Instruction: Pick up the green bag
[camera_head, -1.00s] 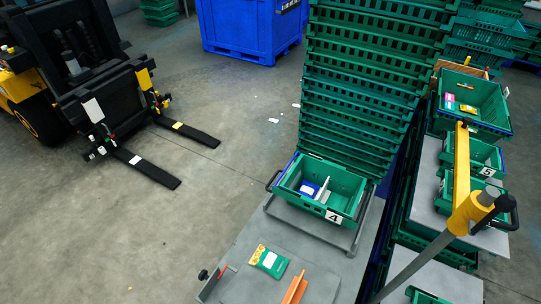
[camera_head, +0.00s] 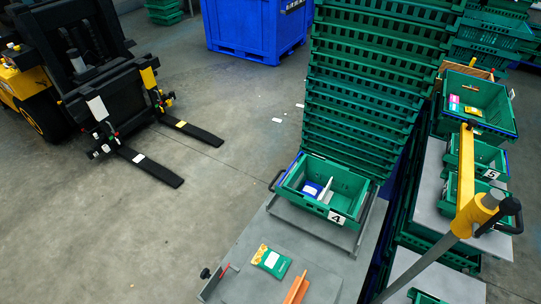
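A green bag (camera_head: 275,263) with an orange-yellow patterned end and a pale label lies flat on the grey table (camera_head: 240,278) at the bottom middle. Nothing touches it from above. Neither of my grippers shows in the head view, so their state and distance from the bag are hidden.
An orange bar-like object (camera_head: 297,288) lies right of the bag. Behind it stands green crate 4 (camera_head: 346,190) with a blue packet (camera_head: 312,189) inside. Stacked green crates (camera_head: 362,100) rise behind. A yellow and grey post (camera_head: 466,180) stands at right. A forklift (camera_head: 85,75) is at left.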

